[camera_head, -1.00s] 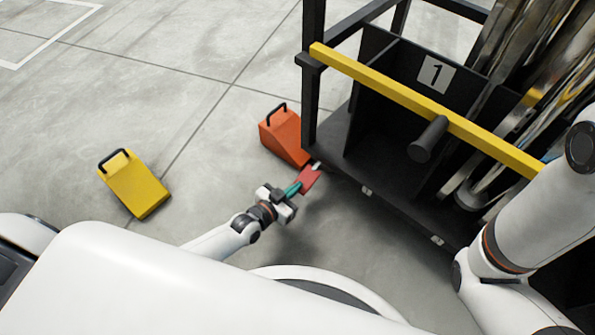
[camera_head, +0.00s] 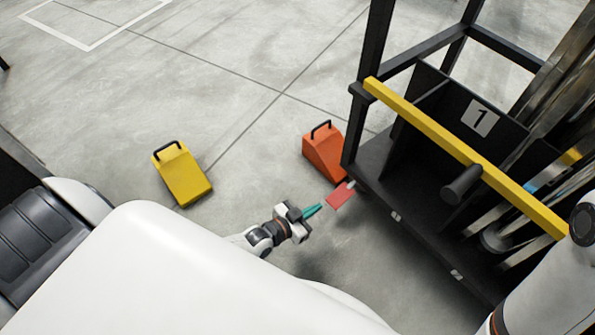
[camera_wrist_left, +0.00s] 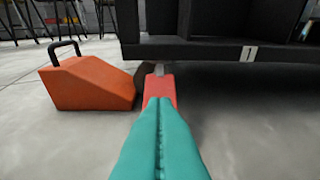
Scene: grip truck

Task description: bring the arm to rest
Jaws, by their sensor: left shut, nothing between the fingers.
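My left gripper (camera_head: 312,210) has green fingers and is shut and empty, low over the floor in front of the truck. In the left wrist view its fingers (camera_wrist_left: 160,135) lie together and point at a red flat piece (camera_wrist_left: 160,88) at the truck's lower edge. In the head view the fingertips are a little apart from that red piece (camera_head: 340,195). My right arm shows at the right edge, but its gripper is out of view.
An orange wedge chock (camera_head: 324,152) stands beside the truck's corner post. A yellow chock (camera_head: 182,178) stands on open floor to the left. The black truck (camera_head: 395,200) with a yellow bar (camera_head: 440,135) fills the right. Floor between the chocks is clear.

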